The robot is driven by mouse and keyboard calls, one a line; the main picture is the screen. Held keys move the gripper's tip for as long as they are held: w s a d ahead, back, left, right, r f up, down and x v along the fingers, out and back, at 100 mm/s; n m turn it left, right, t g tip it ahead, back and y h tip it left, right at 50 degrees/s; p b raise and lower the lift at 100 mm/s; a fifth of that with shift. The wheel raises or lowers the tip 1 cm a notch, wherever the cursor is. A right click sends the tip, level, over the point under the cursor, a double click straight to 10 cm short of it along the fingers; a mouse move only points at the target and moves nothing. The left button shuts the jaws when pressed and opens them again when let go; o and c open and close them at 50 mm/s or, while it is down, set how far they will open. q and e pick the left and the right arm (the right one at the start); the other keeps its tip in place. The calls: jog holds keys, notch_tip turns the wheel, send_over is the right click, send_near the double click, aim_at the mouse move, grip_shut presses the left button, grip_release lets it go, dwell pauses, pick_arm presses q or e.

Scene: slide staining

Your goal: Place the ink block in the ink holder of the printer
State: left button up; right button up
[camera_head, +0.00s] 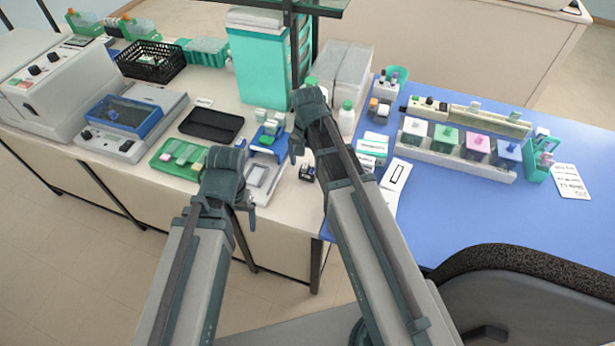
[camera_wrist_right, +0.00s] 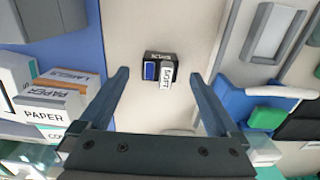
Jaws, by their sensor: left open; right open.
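A small black block with blue and white label faces, which may be the ink block (camera_head: 307,172), stands on the pale bench near its front edge. In the right wrist view the same block (camera_wrist_right: 151,66) lies ahead, between the lines of the two fingers and apart from them. My right gripper (camera_wrist_right: 160,98) is open and empty. In the head view my right gripper (camera_head: 303,130) is beyond the block. My left gripper (camera_head: 246,184) is open at the bench's front edge, left of a pale grey rimmed unit (camera_head: 262,178). I cannot tell which unit is the printer or see an ink holder.
A blue stand with a green piece (camera_wrist_right: 267,117) and a green slide tray (camera_head: 163,165) are near. Staining jars (camera_head: 447,138) stand on the blue bench (camera_head: 450,220). A chair (camera_head: 540,290) blocks the lower right.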

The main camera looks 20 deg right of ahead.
aim_at(308, 172)
notch_tip(308, 172, down, 3)
jog(key=shift+r+b, duration=0.1)
jog(key=shift+b, duration=0.8)
pick_arm(q)
notch_tip(308, 172, down, 3)
jog(key=shift+r, duration=0.15)
pick_arm(e)
jog(key=shift+r, duration=0.1)
jog(key=c, duration=1.4)
jog(key=shift+c, duration=0.3)
pick_arm(q)
jog(key=shift+r, duration=0.15)
